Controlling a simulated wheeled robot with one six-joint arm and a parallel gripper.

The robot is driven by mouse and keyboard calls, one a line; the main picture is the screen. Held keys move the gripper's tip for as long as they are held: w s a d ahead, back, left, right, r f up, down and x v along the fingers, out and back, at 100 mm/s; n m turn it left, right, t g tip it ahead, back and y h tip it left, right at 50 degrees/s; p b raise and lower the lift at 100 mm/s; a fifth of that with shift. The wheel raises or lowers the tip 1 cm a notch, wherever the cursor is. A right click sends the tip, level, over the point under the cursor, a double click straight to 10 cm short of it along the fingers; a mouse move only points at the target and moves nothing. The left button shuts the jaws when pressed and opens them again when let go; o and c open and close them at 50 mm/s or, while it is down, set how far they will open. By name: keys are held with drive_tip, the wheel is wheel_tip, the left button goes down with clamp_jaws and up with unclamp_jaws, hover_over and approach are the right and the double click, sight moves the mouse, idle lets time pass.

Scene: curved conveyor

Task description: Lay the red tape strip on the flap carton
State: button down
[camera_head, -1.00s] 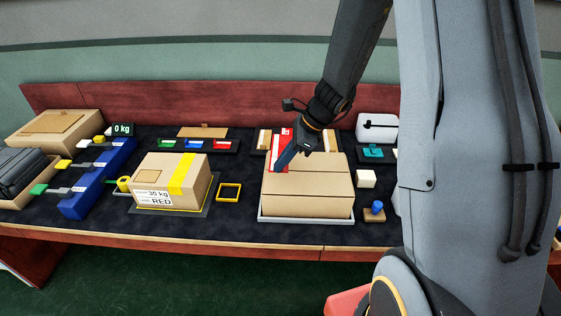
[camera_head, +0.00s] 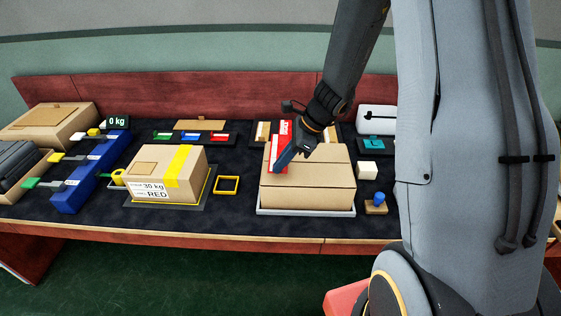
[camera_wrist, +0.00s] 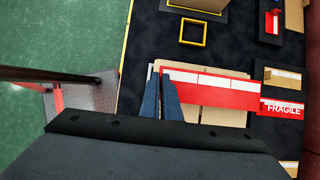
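The flap carton (camera_head: 315,193) is a brown box with closed flaps, standing on a light tray right of centre. The red tape strip (camera_head: 274,159) has white patches and extends over the carton's left part towards the back. The wrist view shows the strip (camera_wrist: 225,94) crossing above the flaps (camera_wrist: 223,117); I cannot tell whether it touches them. My gripper (camera_head: 280,162) is over the carton's left part. In the wrist view, the blue fingers of my gripper (camera_wrist: 160,82) are close together at the strip's left end, apparently pinching it.
A red panel marked FRAGILE (camera_wrist: 284,109) lies beyond the strip's right end. A brown carton with yellow tape (camera_head: 160,175) and a yellow square frame (camera_head: 228,185) stand left. A white cube (camera_head: 367,170) and a blue-knobbed stamp (camera_head: 376,205) stand right.

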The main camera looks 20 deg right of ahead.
drive_tip(key=shift+f+b, duration=1.35)
drive_tip(key=shift+f, duration=0.5)
drive_tip(key=c, duration=1.9)
unclamp_jaws()
drive_tip(key=shift+d+r, duration=0.1)
drive_tip(key=b+v, duration=0.1)
drive_tip(key=v, duration=0.6)
drive_tip(key=shift+s+d+r, duration=0.1)
drive_tip(key=shift+r, duration=0.2)
drive_tip(key=shift+s, duration=0.1)
